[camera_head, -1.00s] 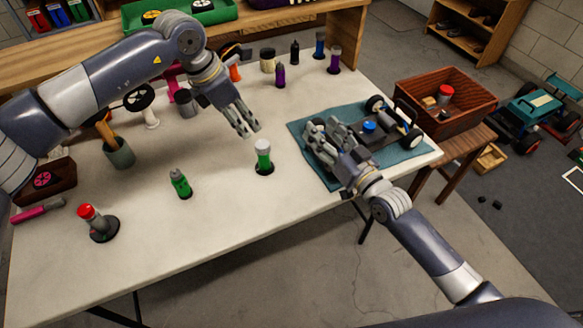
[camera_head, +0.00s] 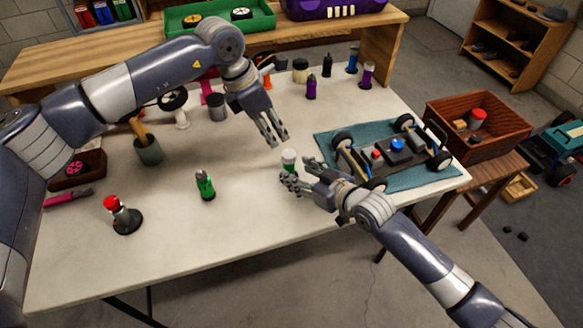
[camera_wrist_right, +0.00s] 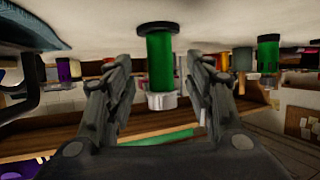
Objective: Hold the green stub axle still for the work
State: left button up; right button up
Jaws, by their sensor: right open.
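The green stub axle (camera_head: 289,157), a green cylinder with a pale cap, stands on the table, its lower part hidden by my right gripper (camera_head: 301,172) in the head view. In the right wrist view, which is upside down, its green body (camera_wrist_right: 160,55) and silvery cap show between the two spread fingers of the right gripper (camera_wrist_right: 160,68). Gaps show on both sides, so the gripper is open around it, not gripping. My left gripper (camera_head: 277,140) is higher, behind and left of the axle, with its fingers apart and nothing between them.
A smaller green bottle-like thing (camera_head: 204,186) and a red-topped piece (camera_head: 122,215) stand to the left. A car chassis (camera_head: 395,153) lies on a teal mat (camera_head: 440,178) to the right. The table front (camera_head: 235,225) is clear.

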aim_at(293, 169)
jog(key=shift+x, duration=2.55)
